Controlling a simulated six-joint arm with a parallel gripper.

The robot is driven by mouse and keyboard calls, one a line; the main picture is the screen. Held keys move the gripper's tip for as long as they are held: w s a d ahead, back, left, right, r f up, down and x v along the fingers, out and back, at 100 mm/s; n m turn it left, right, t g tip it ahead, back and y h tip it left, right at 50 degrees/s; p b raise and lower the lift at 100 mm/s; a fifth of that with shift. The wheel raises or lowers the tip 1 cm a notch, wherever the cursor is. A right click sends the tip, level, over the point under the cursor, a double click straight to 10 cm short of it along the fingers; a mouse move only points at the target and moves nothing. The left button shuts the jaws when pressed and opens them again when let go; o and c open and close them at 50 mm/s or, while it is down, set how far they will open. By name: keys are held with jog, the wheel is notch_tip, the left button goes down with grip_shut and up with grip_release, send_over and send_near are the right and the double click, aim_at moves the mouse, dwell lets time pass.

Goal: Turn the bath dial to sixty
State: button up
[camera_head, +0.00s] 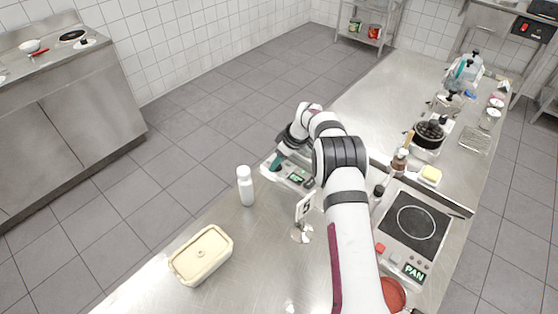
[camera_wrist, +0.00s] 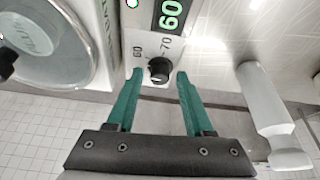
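The bath dial (camera_wrist: 159,70) is a small black knob on a light panel, with 60 printed on its left and 70 on its upper right. I cannot clearly tell where its pointer aims. The green display (camera_wrist: 170,14) above it reads 60, and a green light (camera_wrist: 132,3) is lit. My gripper (camera_wrist: 158,82) is open, its green fingers on either side of the dial with gaps visible. In the head view my gripper (camera_head: 277,162) reaches down at the bath (camera_head: 296,180), which my arm partly hides.
In the wrist view, a round glass lid (camera_wrist: 45,35) lies left of the panel. A white bottle (camera_head: 246,188) stands near the bath, left of my arm. A cream lidded tub (camera_head: 201,256) sits front left. A hotplate (camera_head: 414,225) is on the right.

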grip_shut()
jog(key=m, duration=0.2)
jog(key=m+t+h, duration=0.1)
jog(key=m, duration=0.1)
jog(key=shift+s+a+m+h, duration=0.1)
jog(key=shift+m+h, duration=0.2)
jog(key=shift+m, duration=0.1)
jog(key=shift+o, duration=1.2)
grip_release()
jog(key=shift+r, duration=0.1)
jog(key=v, duration=1.5)
jog(key=shift+r, duration=0.25)
